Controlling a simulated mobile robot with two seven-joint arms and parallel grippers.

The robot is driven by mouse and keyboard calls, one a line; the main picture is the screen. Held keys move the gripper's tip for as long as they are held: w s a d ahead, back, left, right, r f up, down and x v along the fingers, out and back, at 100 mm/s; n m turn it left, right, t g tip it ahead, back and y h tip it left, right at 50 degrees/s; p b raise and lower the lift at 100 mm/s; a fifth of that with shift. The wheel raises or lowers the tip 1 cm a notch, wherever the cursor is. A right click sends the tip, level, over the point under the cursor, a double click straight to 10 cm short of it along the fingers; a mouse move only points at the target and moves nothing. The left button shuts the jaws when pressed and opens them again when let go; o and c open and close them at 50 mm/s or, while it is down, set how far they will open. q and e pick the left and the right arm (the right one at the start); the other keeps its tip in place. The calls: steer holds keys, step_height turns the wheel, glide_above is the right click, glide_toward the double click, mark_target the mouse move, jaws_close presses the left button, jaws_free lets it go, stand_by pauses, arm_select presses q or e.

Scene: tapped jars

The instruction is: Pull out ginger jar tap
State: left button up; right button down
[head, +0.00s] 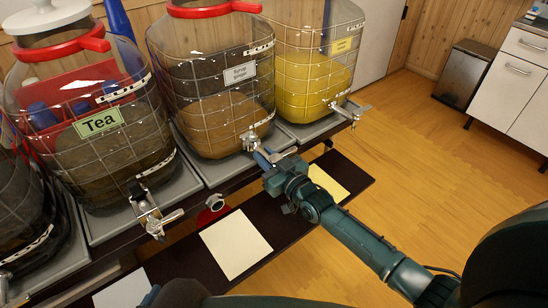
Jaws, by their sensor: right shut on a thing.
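The middle glass jar (205,85) has a red collar, brown contents and a small label that seems to read Ginger. Its metal tap (249,139) sticks out low at the front. My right gripper (263,157) is at this tap, shut on it, and its fingers partly hide the tap. At the bottom edge a small blue-grey part, apparently of my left gripper (151,296), shows; its jaws cannot be made out.
The Tea jar (105,155) with its tap (150,215) stands to the left, a yellow jar (308,70) to the right. A dark lower shelf (285,215) holds pale sheets (236,243) and a red round thing (213,208). Floor at the right is free.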

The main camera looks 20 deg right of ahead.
mark_target(274, 164)
steer(key=shift+a+r, duration=0.2)
steer(key=shift+s+d+f+p, duration=0.1)
steer(key=shift+s+d+p, duration=0.05)
steer(key=shift+s+p, duration=0.2)
steer(key=shift+s+d, duration=0.1)
steer(key=shift+s, duration=0.05)
steer(key=shift+p+v, duration=0.6)
steer(key=shift+v, duration=0.45)
steer(key=shift+d, duration=0.1)
steer(key=shift+s+d+p, duration=0.2)
steer(key=shift+s+p, duration=0.25)
steer(key=shift+s, duration=0.05)
steer(key=shift+p+v, duration=1.2)
steer(key=shift+v, duration=1.35)
